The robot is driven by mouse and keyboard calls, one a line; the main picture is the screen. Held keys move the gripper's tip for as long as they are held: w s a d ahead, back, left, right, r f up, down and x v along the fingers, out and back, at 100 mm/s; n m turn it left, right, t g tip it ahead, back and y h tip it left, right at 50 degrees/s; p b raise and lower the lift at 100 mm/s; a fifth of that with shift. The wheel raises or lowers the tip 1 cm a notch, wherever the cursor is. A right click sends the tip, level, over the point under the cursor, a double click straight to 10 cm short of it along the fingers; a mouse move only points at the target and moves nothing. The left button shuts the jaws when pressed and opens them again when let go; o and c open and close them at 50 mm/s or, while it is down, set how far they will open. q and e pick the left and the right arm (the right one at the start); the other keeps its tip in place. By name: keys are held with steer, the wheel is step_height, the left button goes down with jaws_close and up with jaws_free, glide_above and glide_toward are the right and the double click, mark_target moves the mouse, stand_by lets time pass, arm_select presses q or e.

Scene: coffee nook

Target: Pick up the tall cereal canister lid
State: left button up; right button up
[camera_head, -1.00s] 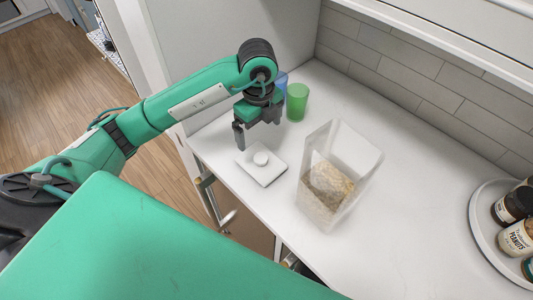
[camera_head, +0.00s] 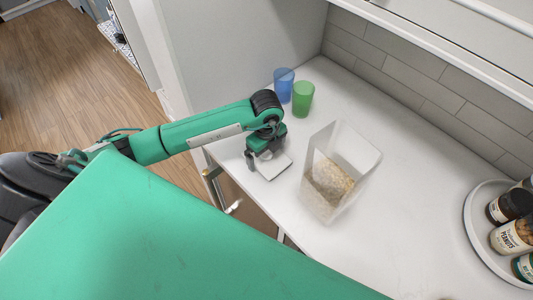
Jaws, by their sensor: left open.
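The white square canister lid (camera_head: 273,172) lies flat on the counter, left of the clear canister. Its round knob showed a second ago and is now mostly hidden by my gripper. My left gripper (camera_head: 264,158) is over the lid, pointing down, jaws open, with its fingers low around the knob's place. I cannot tell if they touch it. The tall clear canister (camera_head: 345,150) stands open on the counter with cereal (camera_head: 331,181) in its lower part. My right gripper is not in view.
A blue cup (camera_head: 284,85) and a green cup (camera_head: 303,99) stand behind the lid. A round tray (camera_head: 472,228) with several jars is at the far right. The counter between canister and tray is clear. A wall stands at the back left.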

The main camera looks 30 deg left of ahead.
arm_select(q)
steer(key=shift+f, duration=0.4)
steer(key=shift+c, duration=0.4)
steer(key=c, duration=0.6)
steer(key=shift+r, duration=0.15)
